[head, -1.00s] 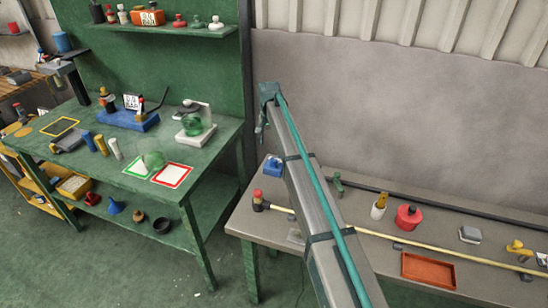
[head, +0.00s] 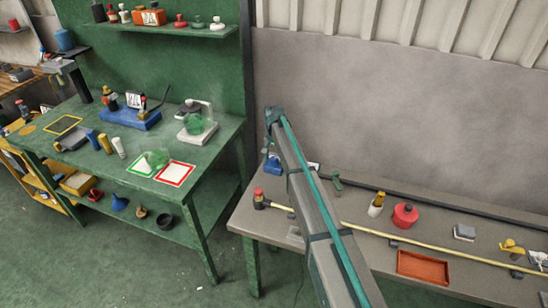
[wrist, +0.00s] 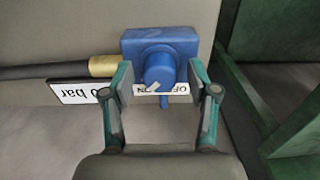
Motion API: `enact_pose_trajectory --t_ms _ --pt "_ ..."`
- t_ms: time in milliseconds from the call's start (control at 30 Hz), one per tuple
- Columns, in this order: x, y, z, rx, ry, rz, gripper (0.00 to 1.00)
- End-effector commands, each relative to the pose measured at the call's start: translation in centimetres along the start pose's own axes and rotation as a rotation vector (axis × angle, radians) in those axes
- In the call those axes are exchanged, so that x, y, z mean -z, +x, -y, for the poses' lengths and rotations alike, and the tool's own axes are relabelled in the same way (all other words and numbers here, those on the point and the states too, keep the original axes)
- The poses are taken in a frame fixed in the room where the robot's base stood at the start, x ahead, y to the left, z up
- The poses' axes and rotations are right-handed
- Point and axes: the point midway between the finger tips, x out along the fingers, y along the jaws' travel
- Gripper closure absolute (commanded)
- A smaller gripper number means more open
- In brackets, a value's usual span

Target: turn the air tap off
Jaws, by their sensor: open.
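The blue air tap (wrist: 160,45) is a square body with a round blue knob (wrist: 159,68) in front. A pale pointer mark on the knob slants down-left, towards the ON end of a small white ON/OFF label (wrist: 178,89), seen upside down. My gripper (wrist: 160,77) is open, its two fingers on either side of the knob, with a visible gap at each side. Whether a finger touches the body behind cannot be told. In the head view the tap (head: 273,166) stands at the left back of the grey bench, partly behind my arm.
A dark hose with a brass fitting (wrist: 103,66) joins the tap's left side, above a "0 bar" plate (wrist: 75,93). A green frame (wrist: 285,105) stands at right.

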Motion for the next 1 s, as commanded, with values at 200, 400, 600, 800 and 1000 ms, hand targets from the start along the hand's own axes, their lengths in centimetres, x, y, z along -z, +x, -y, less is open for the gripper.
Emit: enact_pose_trajectory --t_ms 200,400,600,800,1000 --pt "0.01 0.28 0.01 0.000 0.000 -0.001 0.41" --pt "0.01 0.27 0.00 0.000 0.000 -0.001 0.57" --pt "0.00 0.26 0.00 0.000 0.000 0.000 0.91" --pt "0.00 0.27 0.00 0.000 -0.004 0.000 1.00" --pt "0.00 0.38 0.00 0.000 -0.046 0.000 1.00"
